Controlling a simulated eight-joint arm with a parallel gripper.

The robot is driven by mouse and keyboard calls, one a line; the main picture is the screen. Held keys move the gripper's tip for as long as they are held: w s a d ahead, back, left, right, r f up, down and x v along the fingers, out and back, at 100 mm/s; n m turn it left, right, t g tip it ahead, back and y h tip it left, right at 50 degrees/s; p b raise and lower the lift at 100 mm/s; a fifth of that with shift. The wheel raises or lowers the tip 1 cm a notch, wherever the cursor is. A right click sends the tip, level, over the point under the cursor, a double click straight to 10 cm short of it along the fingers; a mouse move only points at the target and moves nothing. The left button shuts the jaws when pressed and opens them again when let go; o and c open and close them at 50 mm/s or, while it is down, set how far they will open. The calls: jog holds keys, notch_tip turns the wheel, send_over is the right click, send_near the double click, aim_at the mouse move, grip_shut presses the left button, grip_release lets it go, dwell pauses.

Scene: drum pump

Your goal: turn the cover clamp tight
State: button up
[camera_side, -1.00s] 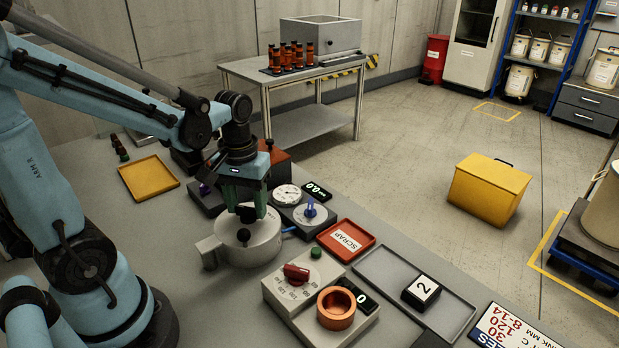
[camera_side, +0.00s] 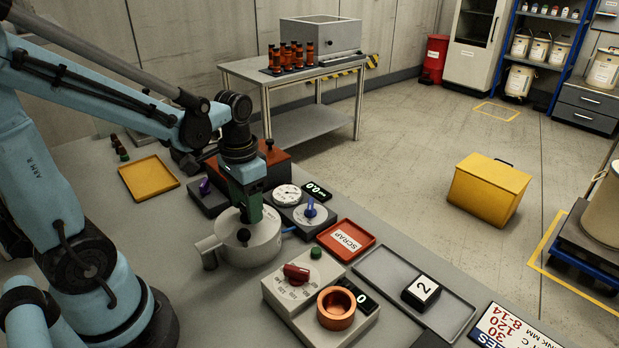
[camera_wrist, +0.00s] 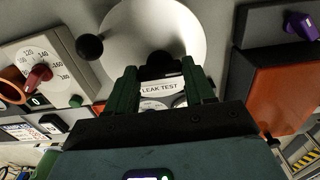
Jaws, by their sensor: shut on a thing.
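The pale grey round pot (camera_side: 248,250) stands on the bench with its cover on and a side handle at left. A black ball knob (camera_side: 243,235) shows at the cover's near side; a black ball (camera_wrist: 90,47) also shows in the wrist view. My gripper (camera_side: 249,214) points down at the cover's middle. In the wrist view its green fingers (camera_wrist: 163,80) stand on both sides of a dark piece, the cover clamp (camera_wrist: 164,64), and are shut on it. The fingers hide most of the clamp, so its angle and tightness cannot be told.
A dial panel (camera_side: 288,195) with a blue knob (camera_side: 310,208) lies right behind the pot. A control box with a red knob (camera_side: 297,273) and an orange cup (camera_side: 336,308) stand in front. A red scrap tray (camera_side: 346,239) is at right, a yellow tray (camera_side: 148,179) at left.

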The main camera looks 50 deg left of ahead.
dwell(0.4)
jog(key=o, duration=1)
jog(key=shift+o, duration=0.2)
notch_tip(320, 180, up, 12)
jog(key=shift+d, duration=0.1)
jog(key=w+d+f+t, duration=0.1)
jog(key=d+f+t, duration=0.4)
jog(key=d+t, duration=0.1)
jog(key=shift+d+f+t, duration=0.2)
jog(key=shift+d+t, duration=0.15)
jog(key=shift+t, duration=0.25)
